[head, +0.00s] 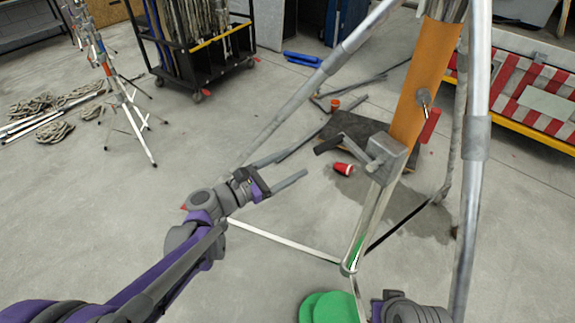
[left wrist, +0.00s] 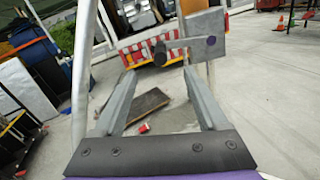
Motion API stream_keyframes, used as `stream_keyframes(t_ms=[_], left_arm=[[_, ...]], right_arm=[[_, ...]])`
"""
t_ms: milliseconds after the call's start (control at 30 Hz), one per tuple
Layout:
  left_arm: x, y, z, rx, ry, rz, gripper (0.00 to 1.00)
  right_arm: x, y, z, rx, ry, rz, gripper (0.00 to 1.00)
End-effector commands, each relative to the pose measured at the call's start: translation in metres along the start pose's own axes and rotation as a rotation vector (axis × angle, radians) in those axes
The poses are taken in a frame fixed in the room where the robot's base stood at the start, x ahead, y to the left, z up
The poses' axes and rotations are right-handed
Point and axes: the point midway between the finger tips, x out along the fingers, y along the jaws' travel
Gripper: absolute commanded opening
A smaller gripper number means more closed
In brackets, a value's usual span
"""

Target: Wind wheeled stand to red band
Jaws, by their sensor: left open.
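The wheeled stand has silver legs, an orange column (head: 415,100) and a grey crank box (head: 388,155). A crank with a black grip (head: 328,144) sticks out to the left of the box. A red-handled knob (head: 430,125) sits higher on the column; I cannot make out a red band. My left gripper (head: 295,163) is open and empty, its fingers pointing toward the crank side, below and left of the grip. In the left wrist view the grip (left wrist: 160,52) appears just beyond and between the open fingertips (left wrist: 160,74), apart from them. Part of my right arm shows at the bottom; its fingers are hidden.
A red cup (head: 343,169) lies on the floor by a dark mat (head: 360,132). A green disc (head: 332,307) is at the stand's base. A black cart (head: 205,60), light stands (head: 125,100) and a striped barrier (head: 525,85) stand behind.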

Motion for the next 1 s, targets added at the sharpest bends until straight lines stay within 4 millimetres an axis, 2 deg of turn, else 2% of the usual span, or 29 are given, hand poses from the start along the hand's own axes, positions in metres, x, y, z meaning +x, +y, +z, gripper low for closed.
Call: stream_keyframes(t_ms=[600,800,1000], left_arm=[[0.093,-0.001,0.000,-0.001,-0.001,-0.002,0.75],[0.112,-0.001,0.000,-0.001,0.000,-0.001,0.75],[0.119,0.000,0.000,-0.002,0.000,0.001,0.75]], right_arm=[[-0.001,0.000,0.000,0.000,0.000,0.000,0.00],[0.000,0.000,0.000,0.000,0.000,0.000,0.00],[0.000,0.000,0.000,0.000,0.000,0.000,0.00]])
